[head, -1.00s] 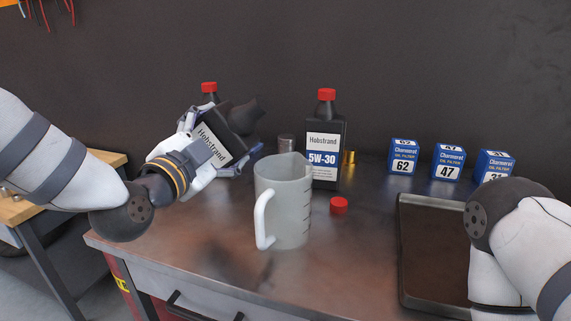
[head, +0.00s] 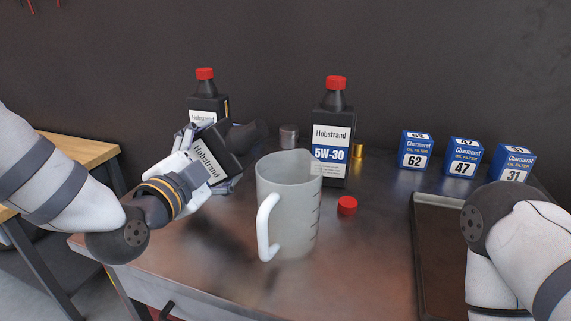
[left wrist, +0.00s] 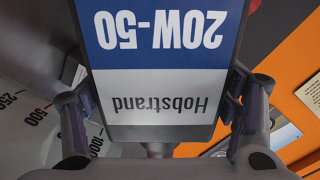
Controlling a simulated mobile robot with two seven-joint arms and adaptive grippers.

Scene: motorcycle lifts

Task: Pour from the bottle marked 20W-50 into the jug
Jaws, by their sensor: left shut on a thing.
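My left gripper (head: 205,165) is shut on the bottle marked 20W-50 (head: 213,157), a black bottle with a Hobstrand label. The left wrist view shows its blue and white label (left wrist: 160,60) upside down between the fingers. The bottle is tilted, its uncapped neck (head: 250,135) pointing right and slightly up, toward the jug but apart from it. The translucent jug (head: 290,205) stands upright on the bench, its white handle at the front left. Its graduations show at the left of the wrist view (left wrist: 28,118). My right gripper is out of view.
A capped 5W-30 bottle (head: 333,125) stands behind the jug. Another red-capped bottle (head: 205,90) stands behind my left gripper. A loose red cap (head: 347,206) lies right of the jug. Filter boxes (head: 464,157), a dark tray (head: 430,240) and a metal cylinder (head: 289,137) are on the bench.

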